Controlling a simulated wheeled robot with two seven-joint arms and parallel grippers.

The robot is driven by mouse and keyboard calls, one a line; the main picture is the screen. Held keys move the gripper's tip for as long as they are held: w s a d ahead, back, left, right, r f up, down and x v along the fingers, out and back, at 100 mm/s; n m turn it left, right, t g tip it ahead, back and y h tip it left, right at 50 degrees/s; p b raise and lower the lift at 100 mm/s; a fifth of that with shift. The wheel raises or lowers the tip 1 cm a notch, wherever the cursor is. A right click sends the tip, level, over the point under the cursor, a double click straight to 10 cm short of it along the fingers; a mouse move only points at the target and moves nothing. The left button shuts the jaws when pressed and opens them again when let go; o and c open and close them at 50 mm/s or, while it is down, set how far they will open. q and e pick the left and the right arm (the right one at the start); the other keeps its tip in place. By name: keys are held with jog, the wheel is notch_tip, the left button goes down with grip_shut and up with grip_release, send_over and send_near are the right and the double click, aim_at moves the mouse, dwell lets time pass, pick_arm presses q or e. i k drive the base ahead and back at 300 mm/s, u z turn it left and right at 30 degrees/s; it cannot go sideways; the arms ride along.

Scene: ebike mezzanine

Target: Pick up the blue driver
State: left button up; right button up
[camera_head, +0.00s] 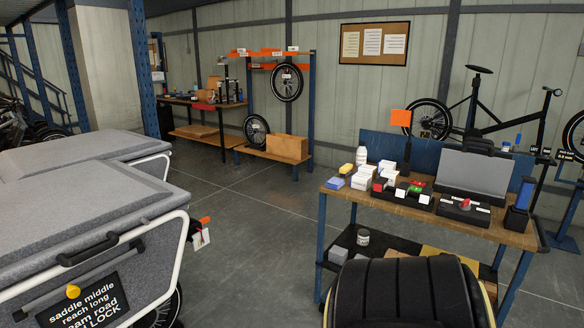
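I cannot pick out the blue driver with certainty. A wooden-topped workbench (400,204) with blue legs stands at the right. At its right end a dark upright holder (516,218) has a blue piece (525,190) standing in it, too small to identify. A small blue item (518,139) shows above and behind the bench's right end, and a small blue box (334,183) lies at its left end. Neither of my grippers is in view.
An open grey case (473,172), white boxes (387,168) and a white bottle (361,156) crowd the bench. A black ribbed rounded object (405,290) blocks the front. Grey-lidded cargo boxes (75,200) fill the left. Floor between (250,230) is clear.

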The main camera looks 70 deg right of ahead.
aim_at(527, 186)
jog(key=u, duration=0.1)
jog(key=k, duration=0.4)
jog(key=z, duration=1.75)
jog(key=i, duration=1)
jog(key=z, duration=1.5)
jog(key=i, duration=1.85)
jog(key=z, duration=0.5)
